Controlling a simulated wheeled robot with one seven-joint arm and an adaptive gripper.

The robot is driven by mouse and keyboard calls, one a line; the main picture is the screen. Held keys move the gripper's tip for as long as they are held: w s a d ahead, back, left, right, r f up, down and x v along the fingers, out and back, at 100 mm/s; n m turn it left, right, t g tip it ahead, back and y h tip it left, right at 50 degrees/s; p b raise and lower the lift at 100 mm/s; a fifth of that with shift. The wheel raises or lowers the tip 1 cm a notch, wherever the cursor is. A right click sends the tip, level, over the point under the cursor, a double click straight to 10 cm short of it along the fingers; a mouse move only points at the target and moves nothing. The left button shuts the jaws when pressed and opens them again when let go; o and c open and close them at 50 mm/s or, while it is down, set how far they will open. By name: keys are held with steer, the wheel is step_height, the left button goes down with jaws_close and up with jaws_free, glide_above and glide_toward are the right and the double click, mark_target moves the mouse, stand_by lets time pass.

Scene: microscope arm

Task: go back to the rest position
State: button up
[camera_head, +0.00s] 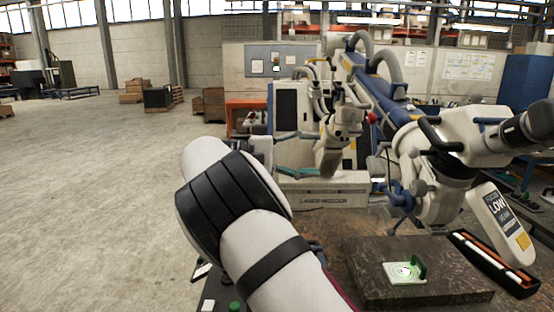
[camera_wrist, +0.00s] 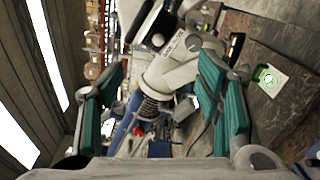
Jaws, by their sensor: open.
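My gripper (camera_head: 316,154) is open and empty, held in the air in front of the laser welder. Its two teal-padded fingers are spread wide apart in the wrist view (camera_wrist: 161,72). My white arm crosses the lower middle of the head view and hides part of the bench. The white microscope arm (camera_head: 440,150) stands at the right, with a dark eyepiece end and a hanging panel marked LOW. In the wrist view the microscope (camera_wrist: 178,72) shows beyond and between the fingers, seen sideways. Contact with the gripper is not visible.
A dark stone slab (camera_head: 420,285) on the bench bears a white plate with a green part (camera_head: 405,272). A black tray (camera_head: 495,262) with rods lies to its right. The laser welder (camera_head: 325,192) stands behind. Open concrete floor (camera_head: 80,200) lies at the left.

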steer(key=s+d+f+y, duration=0.1)
steer(key=s+d+y, duration=0.4)
steer(key=d, duration=0.4)
steer(key=s+d+y, duration=0.4)
steer(key=s+d, duration=0.1)
steer(key=d, duration=0.4)
steer(key=s+a+f+t+y, duration=0.1)
steer(key=s+a+t+y, duration=0.1)
steer(key=s, duration=0.6)
steer(key=s+a+f+m+t+y, duration=0.1)
steer(key=s+y, duration=0.3)
steer(key=s, duration=0.4)
steer(key=s+a+f+m+t+y+b, duration=0.1)
steer(key=s+a+f+t+y, duration=0.1)
steer(key=s, duration=0.6)
steer(key=shift+a+f+t+y, duration=0.3)
steer(key=shift+a+f+y, duration=0.1)
steer(key=shift+a+f, duration=0.25)
steer(key=shift+s+d, duration=0.1)
steer(key=shift+d, duration=0.05)
